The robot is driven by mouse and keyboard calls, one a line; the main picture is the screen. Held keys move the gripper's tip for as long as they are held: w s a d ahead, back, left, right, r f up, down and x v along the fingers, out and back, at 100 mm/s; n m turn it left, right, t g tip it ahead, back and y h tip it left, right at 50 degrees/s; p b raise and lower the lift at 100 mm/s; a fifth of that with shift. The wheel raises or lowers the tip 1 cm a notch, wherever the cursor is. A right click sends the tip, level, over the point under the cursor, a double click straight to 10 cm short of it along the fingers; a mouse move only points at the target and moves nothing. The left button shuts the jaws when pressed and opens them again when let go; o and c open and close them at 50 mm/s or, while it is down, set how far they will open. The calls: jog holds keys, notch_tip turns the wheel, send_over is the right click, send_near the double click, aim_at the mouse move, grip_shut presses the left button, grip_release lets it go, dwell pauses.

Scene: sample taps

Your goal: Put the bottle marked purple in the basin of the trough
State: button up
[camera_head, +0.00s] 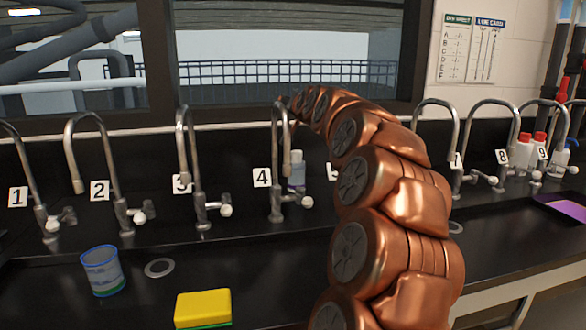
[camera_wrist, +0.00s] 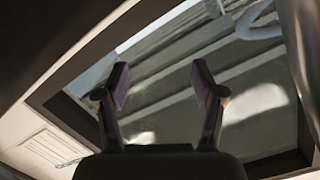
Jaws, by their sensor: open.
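A small grey bottle (camera_head: 297,172) with a dull purple-grey lower part stands on the back ledge just right of the number 4 tag, partly behind a tap. Its marking is too small to read. The black trough (camera_head: 265,270) runs along below the taps. My copper arm crosses the head view from bottom right up toward the window, and its end is not clear there. In the wrist view my gripper (camera_wrist: 160,83) is open and empty, its two fingers apart, with the window and its dark frame beyond. No bottle shows in the wrist view.
Numbered curved taps line the wall; one tap (camera_head: 280,160) stands close to the bottle. A blue-rimmed cup (camera_head: 102,272) and a yellow sponge (camera_head: 203,306) are at front left. White red-capped bottles (camera_head: 522,150) and a purple tray (camera_head: 566,207) are at right.

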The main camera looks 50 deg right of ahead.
notch_tip(320, 180, up, 5)
jog(key=n+h+p, duration=0.1)
jog(key=n+p, duration=0.2)
jog(key=n, duration=0.2)
jog(key=g+y+p, duration=0.1)
jog(key=g+p, duration=0.1)
jog(key=p, duration=0.3)
send_near(298, 153)
jog(key=w+d, duration=0.2)
jog(key=w, duration=0.2)
jog(key=shift+w+d+f+n+p, duration=0.35)
jog(key=shift+w+d+f, duration=0.35)
jog(key=shift+d, duration=0.25)
jog(key=shift+p+x, duration=0.6)
jog(key=shift+x, duration=0.75)
jog(key=shift+f+p+x, duration=0.25)
jog(key=shift+p+x, duration=0.35)
jog(key=shift+x, duration=0.65)
jog(key=shift+c, duration=0.4)
grip_shut()
